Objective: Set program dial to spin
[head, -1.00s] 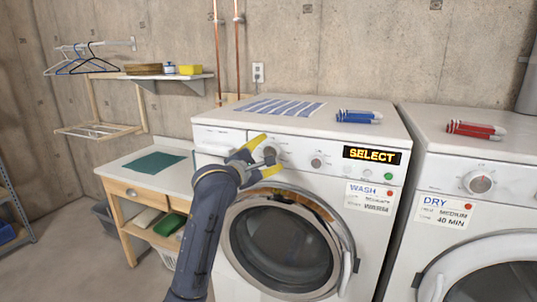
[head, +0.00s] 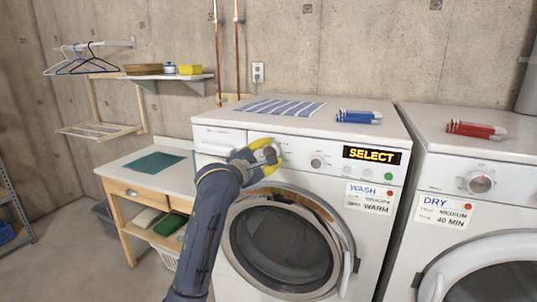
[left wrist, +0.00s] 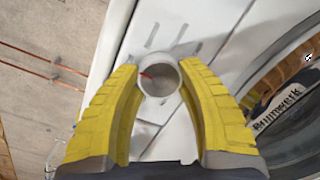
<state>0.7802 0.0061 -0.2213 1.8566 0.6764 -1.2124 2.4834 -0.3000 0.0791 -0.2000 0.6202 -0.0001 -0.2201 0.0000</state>
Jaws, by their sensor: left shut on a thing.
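The program dial (head: 269,154) is a round knob at the left of the white washer's (head: 225,155) front panel. My left gripper (head: 272,157), with yellow fingers, is shut on it and covers part of it. In the left wrist view the dial (left wrist: 158,76) sits between the fingertips, one on each side, with a short red mark toward its left edge. Short grey tick marks surround it, but no labels are readable. The washer's display (head: 371,155) reads SELECT in amber. My right gripper is not in view.
A second knob (head: 317,161) is right of the dial, with a green button (head: 388,177) farther right. The round washer door (head: 290,245) is below. A dryer (head: 470,210) stands at right. A striped cloth (head: 283,106) and blue clips (head: 358,116) lie on the washer.

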